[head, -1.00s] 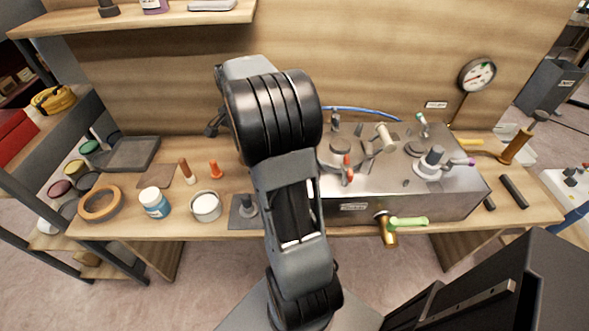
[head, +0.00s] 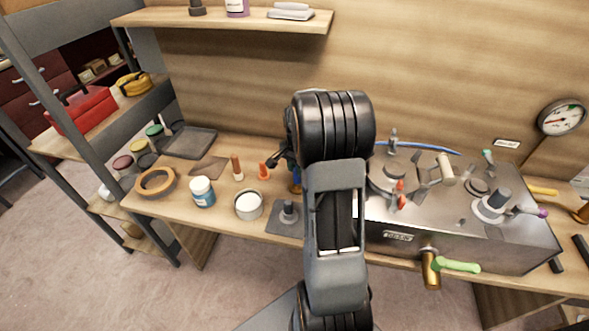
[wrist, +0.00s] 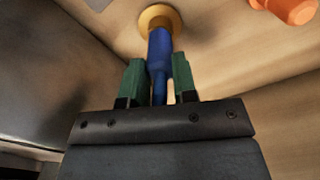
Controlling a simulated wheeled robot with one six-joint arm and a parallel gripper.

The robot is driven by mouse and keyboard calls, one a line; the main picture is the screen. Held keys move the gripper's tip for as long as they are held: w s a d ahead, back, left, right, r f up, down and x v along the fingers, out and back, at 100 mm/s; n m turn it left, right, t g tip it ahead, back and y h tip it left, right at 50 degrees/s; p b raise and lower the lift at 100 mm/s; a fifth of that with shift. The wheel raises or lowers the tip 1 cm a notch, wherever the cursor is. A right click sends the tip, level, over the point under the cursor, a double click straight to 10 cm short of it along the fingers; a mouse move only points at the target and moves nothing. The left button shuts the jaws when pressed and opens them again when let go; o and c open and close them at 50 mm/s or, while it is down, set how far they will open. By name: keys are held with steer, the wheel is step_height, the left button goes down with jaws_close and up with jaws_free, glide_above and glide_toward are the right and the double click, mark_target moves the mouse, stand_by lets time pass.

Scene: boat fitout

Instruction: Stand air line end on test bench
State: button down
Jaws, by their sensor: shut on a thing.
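The air line end (wrist: 160,50) is a blue fitting with a round brass foot. In the wrist view it sits between the green fingertips of my gripper (wrist: 159,66), which is shut on it. Its foot is over pale wood; I cannot tell whether it touches. In the head view a small blue and brass bit of the air line end (head: 296,183) shows left of my arm, over the wooden bench top (head: 225,222). My arm hides most of my gripper there. The steel test unit (head: 480,232) is right of my arm, with several valves and fittings on top.
Left of my arm stand an orange peg (head: 263,171), a brown peg (head: 237,168), a white cup (head: 248,205), a blue-labelled jar (head: 203,192) and a tape ring (head: 155,181). A blue hose (head: 425,147) lies behind the steel unit. A green-handled valve (head: 457,265) sticks out in front.

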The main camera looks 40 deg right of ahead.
steer(key=shift+f, duration=0.2)
steer(key=c, duration=0.9)
jaws_free()
step_height(320, 180, up, 12)
steer(key=shift+f+p, duration=0.1)
steer(key=shift+p, duration=0.55)
steer(key=s+a+n+t, duration=0.1)
steer(key=s+a+n, duration=0.6)
steer(key=a, duration=0.3)
steer(key=s+a+n+t, duration=0.2)
steer(key=s+a+n, duration=0.4)
steer(key=a, duration=0.4)
steer(key=shift+s+a+f+n, duration=0.3)
steer(key=shift+s+a+n, duration=0.1)
steer(key=shift+n, duration=0.3)
